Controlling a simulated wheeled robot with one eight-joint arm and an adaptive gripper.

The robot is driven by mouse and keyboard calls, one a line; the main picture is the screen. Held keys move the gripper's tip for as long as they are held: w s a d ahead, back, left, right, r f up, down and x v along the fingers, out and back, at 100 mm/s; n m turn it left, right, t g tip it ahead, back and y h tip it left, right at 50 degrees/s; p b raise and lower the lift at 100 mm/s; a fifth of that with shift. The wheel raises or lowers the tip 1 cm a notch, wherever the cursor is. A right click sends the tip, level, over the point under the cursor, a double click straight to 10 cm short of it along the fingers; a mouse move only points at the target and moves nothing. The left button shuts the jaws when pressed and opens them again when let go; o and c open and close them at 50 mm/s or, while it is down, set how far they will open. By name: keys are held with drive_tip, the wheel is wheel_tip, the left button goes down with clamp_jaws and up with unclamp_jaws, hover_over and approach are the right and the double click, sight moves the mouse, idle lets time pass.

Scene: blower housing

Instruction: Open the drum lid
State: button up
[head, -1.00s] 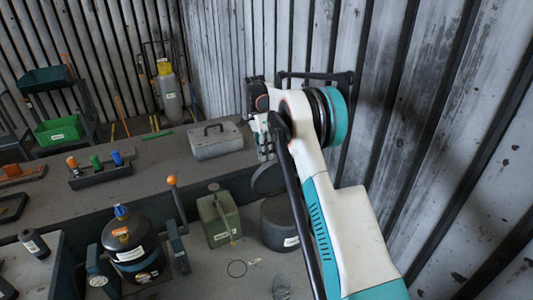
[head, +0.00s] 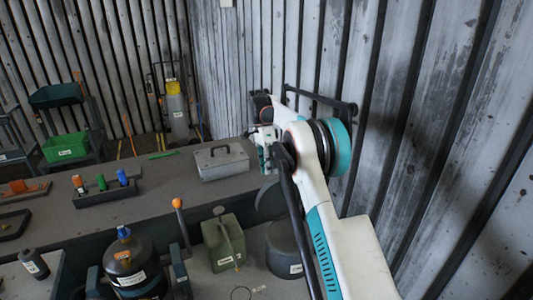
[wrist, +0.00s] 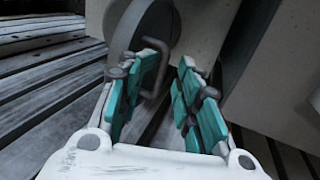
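The grey drum (head: 287,250) stands at the right of the lower bench in the head view, partly behind my arm. Its round dark lid (head: 270,200) stands raised and tilted above the drum's rim. In the wrist view a round grey disc, which looks like the lid (wrist: 150,25), is beyond my fingers, with a bent dark handle (wrist: 157,62) in front. My gripper (wrist: 169,70) is open, with its teal-padded fingers apart. The handle is near the left fingertip; I cannot tell whether they touch. In the head view my gripper (head: 265,150) is above the lid, its fingers unclear.
A green can (head: 223,244) stands left of the drum, beside an orange-topped lever (head: 181,225). A black canister (head: 130,265) is further left. A grey box (head: 222,162) sits on the raised bench behind. A corrugated metal wall (head: 425,130) is close on the right.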

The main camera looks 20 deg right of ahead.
drive_tip(key=v, duration=0.7)
drive_tip(key=shift+a, duration=0.1)
idle(0.4)
drive_tip(key=s+a+r+n+t+b, duration=0.1)
drive_tip(key=s+a+r+n+t, duration=0.3)
drive_tip(key=s+r, duration=0.45)
drive_tip(key=s+a+r+n+t+b, duration=0.15)
drive_tip(key=s+a+r+n, duration=0.3)
drive_tip(key=s, duration=0.55)
drive_tip(key=s+a+f+n+t, duration=0.1)
drive_tip(key=s+f+n+t, duration=0.1)
drive_tip(key=s, duration=0.6)
drive_tip(key=s+a+f+n+t+b, duration=0.1)
drive_tip(key=s+a+f+n, duration=0.1)
drive_tip(key=s+f+n, duration=0.2)
drive_tip(key=s+a+f+n+t, duration=0.1)
drive_tip(key=s+f+n+t, duration=0.1)
drive_tip(key=s+f, duration=0.5)
drive_tip(key=s+n, duration=0.1)
drive_tip(key=s, duration=0.5)
drive_tip(key=shift+a+f+t+b, duration=0.2)
drive_tip(key=shift+a+t+b, duration=0.1)
drive_tip(key=shift+a+t, duration=0.1)
